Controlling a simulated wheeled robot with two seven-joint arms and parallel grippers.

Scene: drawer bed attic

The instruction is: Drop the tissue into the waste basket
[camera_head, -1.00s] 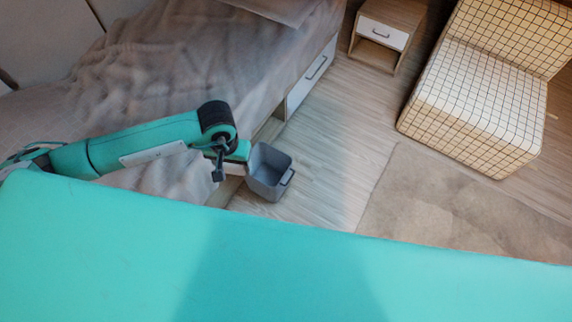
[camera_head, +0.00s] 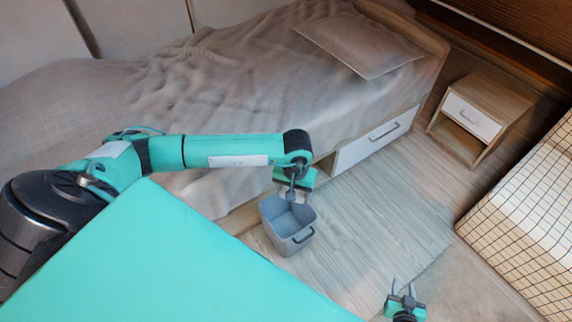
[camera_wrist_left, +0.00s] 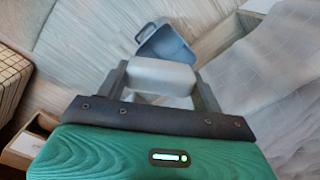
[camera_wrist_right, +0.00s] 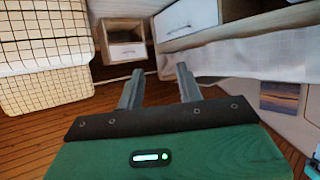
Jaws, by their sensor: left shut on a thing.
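My left gripper (camera_head: 292,194) is shut on the white tissue (camera_wrist_left: 160,77), which sits between its two fingers in the left wrist view. The tissue cannot be made out in the head view. The grey waste basket (camera_head: 302,238) stands on the floor beside the bed, with its open top just below and near my left gripper. In the left wrist view the basket (camera_wrist_left: 168,43) shows just beyond the tissue, partly hidden by it. My right gripper (camera_head: 404,289) is open and empty, over the floor at the lower right, with its spread fingers also clear in the right wrist view (camera_wrist_right: 158,88).
The bed (camera_head: 250,65) with its drawer (camera_head: 375,142) runs behind the basket. A small nightstand (camera_head: 482,112) stands at the upper right. A checked chair (camera_head: 530,215) is at the right edge. The wooden floor (camera_head: 375,205) right of the basket is clear.

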